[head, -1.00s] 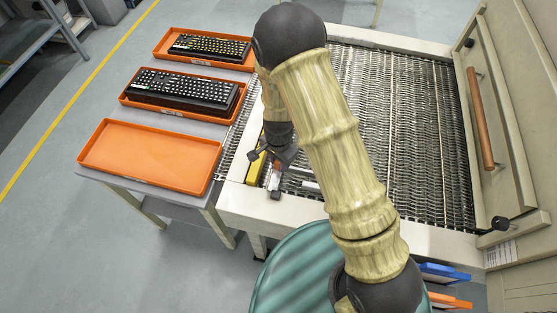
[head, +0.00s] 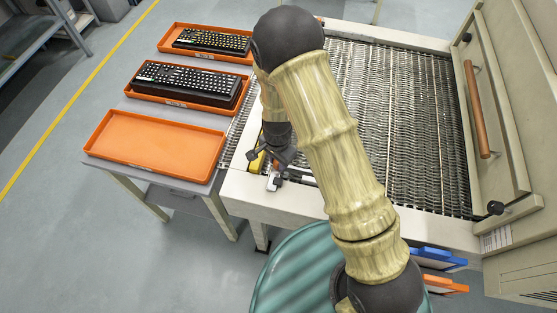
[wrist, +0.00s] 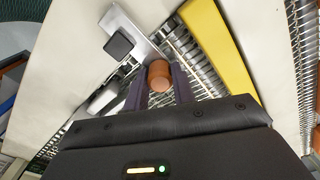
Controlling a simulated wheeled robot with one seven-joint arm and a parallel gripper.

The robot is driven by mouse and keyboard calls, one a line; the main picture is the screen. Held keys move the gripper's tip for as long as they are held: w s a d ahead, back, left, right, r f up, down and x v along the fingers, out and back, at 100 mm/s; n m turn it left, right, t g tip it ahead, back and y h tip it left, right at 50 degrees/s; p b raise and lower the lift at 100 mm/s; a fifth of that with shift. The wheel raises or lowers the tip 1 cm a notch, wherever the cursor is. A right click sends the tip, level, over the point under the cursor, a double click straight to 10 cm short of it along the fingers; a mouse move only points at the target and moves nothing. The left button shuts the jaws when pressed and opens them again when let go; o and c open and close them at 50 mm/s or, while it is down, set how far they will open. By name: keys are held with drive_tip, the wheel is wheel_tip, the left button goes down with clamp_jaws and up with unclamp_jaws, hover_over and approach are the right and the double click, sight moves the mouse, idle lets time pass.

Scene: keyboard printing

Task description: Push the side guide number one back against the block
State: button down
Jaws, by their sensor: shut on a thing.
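Side guide number one, a silver metal bar (wrist: 126,24), lies at the near left corner of the mesh belt in the wrist view. It also shows in the head view (head: 273,182). A round copper-coloured knob (wrist: 158,76) stands between my two fingers. My gripper (wrist: 158,88) is shut on this knob; in the head view my gripper (head: 274,160) is over the belt corner. The yellow block (wrist: 222,48) lies right of the knob, with a strip of mesh showing between them. Its end shows in the head view (head: 256,163). My arm hides part of the guide area.
A dark square knob (wrist: 118,44) sits on the silver bar. The mesh belt (head: 400,130) extends behind my arm, inside a pale frame (head: 270,205). An empty orange tray (head: 155,148) and two trays with keyboards (head: 187,82) stand left.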

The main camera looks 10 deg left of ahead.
drive_tip(key=shift+s, duration=0.25)
drive_tip(key=c, duration=1.2)
unclamp_jaws()
drive_tip(key=shift+w, duration=0.1)
drive_tip(key=shift+o, duration=0.2)
drive_tip(key=shift+a, duration=0.2)
drive_tip(key=shift+d+r, duration=0.2)
drive_tip(key=shift+r, duration=0.2)
wheel_tip(320, 180, up, 17)
drive_tip(key=shift+a+f, duration=0.2)
